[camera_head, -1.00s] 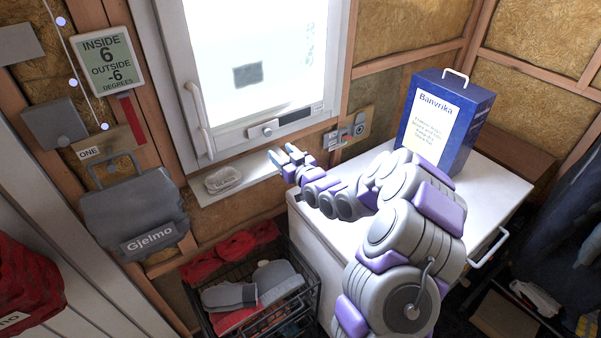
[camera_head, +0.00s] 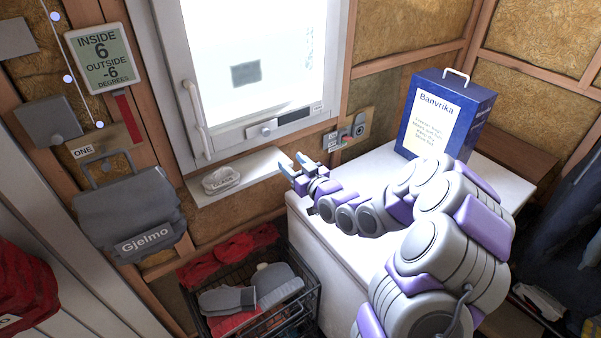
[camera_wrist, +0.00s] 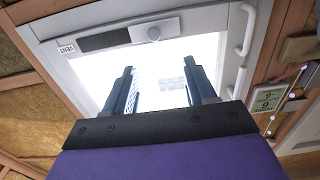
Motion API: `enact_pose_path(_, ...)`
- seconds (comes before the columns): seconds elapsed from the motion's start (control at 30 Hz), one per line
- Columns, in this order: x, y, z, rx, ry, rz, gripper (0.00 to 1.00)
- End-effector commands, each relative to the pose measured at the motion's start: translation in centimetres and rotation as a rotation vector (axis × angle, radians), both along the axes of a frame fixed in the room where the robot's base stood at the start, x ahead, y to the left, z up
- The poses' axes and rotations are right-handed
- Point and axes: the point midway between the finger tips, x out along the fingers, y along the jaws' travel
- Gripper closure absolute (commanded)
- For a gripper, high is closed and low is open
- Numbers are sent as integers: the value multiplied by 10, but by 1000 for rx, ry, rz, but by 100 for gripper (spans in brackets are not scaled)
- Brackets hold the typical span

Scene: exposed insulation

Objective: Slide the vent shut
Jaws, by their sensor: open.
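A white cabinet (camera_head: 375,172) bears a blue Banvrika box (camera_head: 478,105) at the right. A window handle (camera_head: 196,115) stands at the frame's left. A wire basket (camera_head: 300,318) holds gloves below.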

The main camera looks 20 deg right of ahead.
Motion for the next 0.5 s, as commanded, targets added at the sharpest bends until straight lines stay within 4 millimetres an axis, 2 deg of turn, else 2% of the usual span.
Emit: enact_pose_path(0.5,-30,-10,-1,1,1,0,45)
